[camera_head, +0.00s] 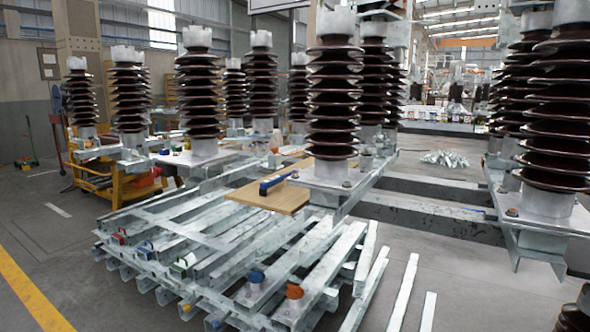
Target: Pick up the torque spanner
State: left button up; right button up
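A blue bar-shaped tool (275,184), which looks like the torque spanner, lies on a wooden board (262,200). Its blue part points toward the left front, and a thinner part runs back to the right. It is small in the view, so its fine shape is hard to tell. The board rests on the steel frames near the foot of a brown ribbed insulator (333,100). Neither of my grippers is in view.
Stacked galvanised steel beams (215,255) fill the front middle, with blue, red, green and orange pieces on them. Several tall insulators stand around the board. A yellow trolley (115,178) stands at left.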

aim_at(272, 182)
jog(key=z, duration=0.5)
jog(key=i+j+z, duration=0.15)
jog(key=j+z, duration=0.2)
jog(key=i+j+z, duration=0.15)
jog(key=j+z, duration=0.55)
jog(key=i+j, duration=0.05)
